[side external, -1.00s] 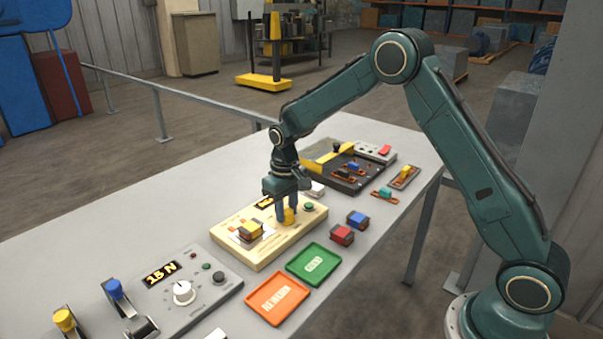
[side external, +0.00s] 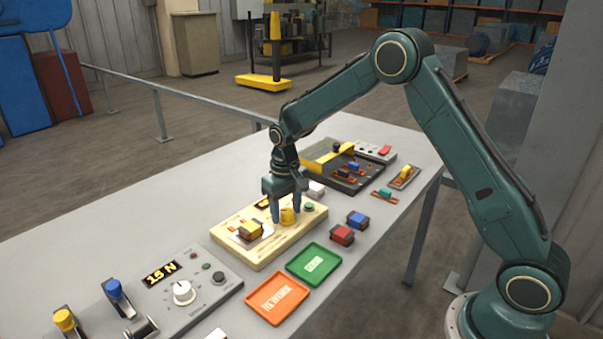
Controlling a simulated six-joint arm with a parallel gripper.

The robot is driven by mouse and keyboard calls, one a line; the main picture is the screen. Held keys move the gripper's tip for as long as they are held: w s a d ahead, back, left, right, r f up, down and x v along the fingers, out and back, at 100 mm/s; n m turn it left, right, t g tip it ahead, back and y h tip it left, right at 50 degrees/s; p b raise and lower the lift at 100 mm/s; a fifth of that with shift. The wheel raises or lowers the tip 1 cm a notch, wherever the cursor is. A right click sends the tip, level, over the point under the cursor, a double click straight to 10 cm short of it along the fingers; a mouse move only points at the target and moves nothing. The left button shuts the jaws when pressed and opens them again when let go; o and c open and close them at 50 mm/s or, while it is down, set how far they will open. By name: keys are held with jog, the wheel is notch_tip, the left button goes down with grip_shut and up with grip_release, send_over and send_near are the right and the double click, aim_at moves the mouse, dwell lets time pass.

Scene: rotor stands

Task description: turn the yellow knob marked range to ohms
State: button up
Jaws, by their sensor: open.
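The yellow knob (side external: 287,216) stands on the cream instrument panel (side external: 262,262) near the middle of the table. My gripper (side external: 287,218) points down at it, with its fingers apart, one to the left of the knob and one to the right. I cannot tell whether either finger touches the knob. The range marking and the knob's pointer are too small to read. A dark display (side external: 264,203) on the panel is partly hidden behind my gripper.
A green button (side external: 309,207) and a yellow-and-dark block (side external: 250,230) are on the same panel. Red (side external: 342,235) and blue (side external: 357,219) blocks, a green tray (side external: 313,263) and an orange tray (side external: 274,298) lie in front. A grey panel (side external: 215,297) stands at left.

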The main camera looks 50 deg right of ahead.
aim_at(287, 211)
jog(key=shift+r, duration=0.1)
notch_tip(287, 211, up, 14)
dwell(0.8)
jog(key=s+a+r+n+t, duration=0.1)
jog(key=s+r, duration=0.4)
jog(key=s, duration=0.3)
jog(key=s+a+r+t, duration=0.1)
jog(key=s+r+t, duration=0.1)
jog(key=s+r, duration=0.4)
jog(key=s+f+t, duration=0.1)
jog(key=s+f, duration=0.1)
jog(key=s, duration=0.7)
jog(key=s+f+t, duration=0.1)
jog(key=s, duration=0.8)
jog(key=shift+s+a+f+n+t, duration=0.25)
jog(key=shift+s+f+n+t, duration=0.05)
jog(key=shift+s+f+n, duration=0.1)
